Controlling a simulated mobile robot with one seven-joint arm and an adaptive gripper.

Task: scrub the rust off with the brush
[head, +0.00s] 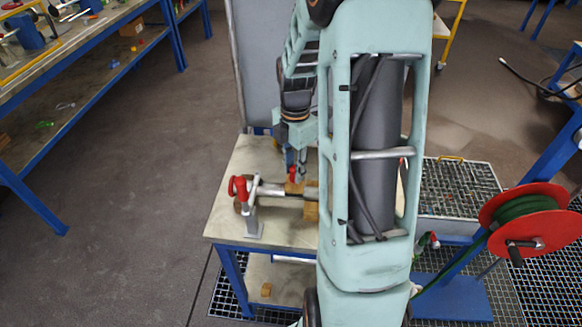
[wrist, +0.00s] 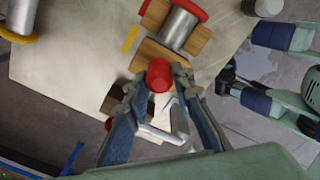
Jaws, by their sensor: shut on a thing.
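My gripper (wrist: 158,78) has its two blue-padded fingers closed around a red cylindrical piece (wrist: 159,74) in the wrist view. I cannot tell whether this is the brush's handle; no bristles show clearly. Just beyond it are a wooden block (wrist: 152,56) and a silver cylinder (wrist: 180,28) with a red rim. In the head view my gripper (head: 294,173) points down over the table, close above a wooden block (head: 294,187). A metal cylinder (head: 272,190) lies beside it. No rust patch can be made out clearly.
A red-handled clamp-like fitting (head: 252,213) stands left of my gripper on the pale tabletop (head: 227,226). Another wooden block (head: 311,211) is near my arm, which hides the table's right side. A red hose reel (head: 530,247) stands at right. Bare tabletop lies at front left.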

